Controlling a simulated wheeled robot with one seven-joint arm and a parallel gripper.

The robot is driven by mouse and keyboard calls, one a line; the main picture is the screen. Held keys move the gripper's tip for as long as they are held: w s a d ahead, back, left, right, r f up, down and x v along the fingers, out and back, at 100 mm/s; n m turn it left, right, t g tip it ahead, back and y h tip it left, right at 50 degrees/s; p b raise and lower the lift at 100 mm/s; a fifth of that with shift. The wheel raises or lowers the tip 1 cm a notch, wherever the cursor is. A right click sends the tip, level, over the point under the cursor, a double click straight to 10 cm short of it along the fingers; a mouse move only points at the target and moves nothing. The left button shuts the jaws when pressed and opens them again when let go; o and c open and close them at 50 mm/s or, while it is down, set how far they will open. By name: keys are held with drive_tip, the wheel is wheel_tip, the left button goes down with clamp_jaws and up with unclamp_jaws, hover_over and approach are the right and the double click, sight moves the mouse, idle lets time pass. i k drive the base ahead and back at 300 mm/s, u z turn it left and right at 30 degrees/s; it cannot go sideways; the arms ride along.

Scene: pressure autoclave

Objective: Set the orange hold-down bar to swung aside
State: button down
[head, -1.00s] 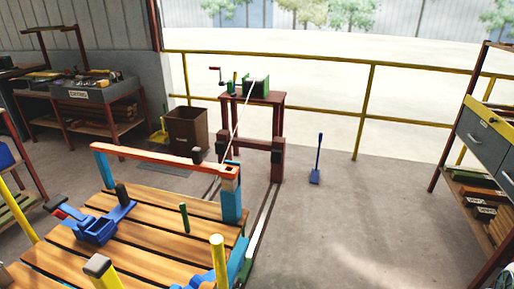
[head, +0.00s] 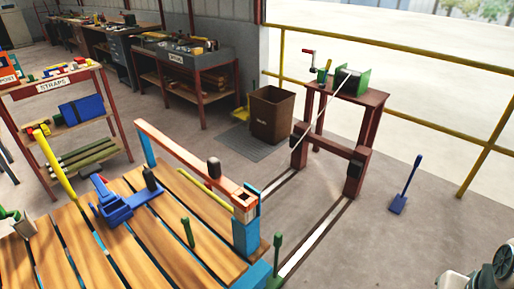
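The orange hold-down bar (head: 185,155) runs across above the slatted wooden deck (head: 190,270) at the lower left. Its far left end is at a blue post (head: 147,150). Its near right end rests at a thicker blue post (head: 246,236), with a wooden-coloured block there. The bar looks level and in line with both posts. My gripper is not in view; a grey-white rounded part at the lower right corner may be my arm.
A blue clamp-like device (head: 115,205) and green handles (head: 188,232) stand on the deck. A winch stand (head: 345,95) with a taut line is behind, beside a brown bin (head: 271,114). A STRAPS rack (head: 55,85) is left. Floor right of the rails is mostly clear.

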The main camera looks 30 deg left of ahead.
sight(211, 172)
drive_tip(key=u, duration=1)
drive_tip(key=i, duration=0.9)
drive_tip(key=u, duration=1.1)
